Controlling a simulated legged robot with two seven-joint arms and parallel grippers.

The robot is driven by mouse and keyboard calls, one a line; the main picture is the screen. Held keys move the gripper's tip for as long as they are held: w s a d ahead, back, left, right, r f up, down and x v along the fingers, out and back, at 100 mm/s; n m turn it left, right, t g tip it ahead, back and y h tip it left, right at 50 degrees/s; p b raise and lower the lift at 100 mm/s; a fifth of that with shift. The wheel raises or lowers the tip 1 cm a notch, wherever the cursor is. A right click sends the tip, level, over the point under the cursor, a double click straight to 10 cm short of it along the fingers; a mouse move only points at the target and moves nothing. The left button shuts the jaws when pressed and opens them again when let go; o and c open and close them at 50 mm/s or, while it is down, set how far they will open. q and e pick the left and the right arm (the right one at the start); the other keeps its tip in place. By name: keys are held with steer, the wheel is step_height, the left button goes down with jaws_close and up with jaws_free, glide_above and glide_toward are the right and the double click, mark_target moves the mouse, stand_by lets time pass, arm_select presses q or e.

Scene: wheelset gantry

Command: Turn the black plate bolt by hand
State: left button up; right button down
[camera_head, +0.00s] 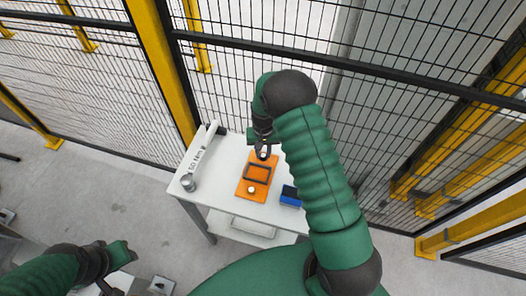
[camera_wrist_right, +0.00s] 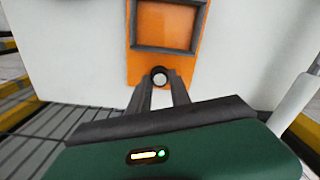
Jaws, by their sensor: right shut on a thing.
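An orange plate (camera_head: 243,188) lies on the white table, with a black rectangular frame (camera_head: 257,173) on it. My right gripper (camera_head: 263,150) is at the plate's far end. In the right wrist view its two dark fingers (camera_wrist_right: 162,88) are shut on a round, pale-topped bolt with a dark rim (camera_wrist_right: 160,75). The fingers cover the bolt's lower side. A second pale round bolt head (camera_head: 252,189) shows at the plate's near end, clear of the gripper. My left gripper (camera_head: 110,286) is low at the left, away from the table; its fingers are too unclear to judge.
A white bar marked "50 Nm" (camera_head: 204,150) lies along the table's left side, near a grey metal cylinder (camera_head: 188,182). A blue box (camera_head: 290,196) sits right of the plate. Mesh fencing with yellow posts (camera_head: 163,70) stands behind the table (camera_head: 222,193).

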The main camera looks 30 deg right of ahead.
mark_target(263, 155)
steer(key=shift+w+d+r, duration=0.1)
steer(key=shift+w+r, duration=0.1)
steer(key=shift+w, duration=0.05)
steer(key=c, duration=1.5)
jaws_free()
steer(key=o, duration=0.3)
steer(key=shift+s+f, duration=0.1)
steer(key=shift+s, duration=0.1)
step_height(263, 155, up, 17)
steer(key=shift+f+b, duration=0.15)
steer(key=shift+b, duration=0.85)
steer(key=s+a+f+n+t, duration=0.1)
steer(key=s+a+n, duration=0.1)
steer(key=s+a, duration=0.2)
steer(key=s+a+n, duration=0.2)
steer(key=s+a, duration=0.2)
steer(key=s, duration=0.3)
steer(key=s+a+f+n+t, duration=0.1)
steer(key=s+a+n, duration=0.1)
steer(key=s+a, duration=0.2)
steer(key=shift+s+f+t, duration=0.3)
steer(key=shift+s, duration=0.4)
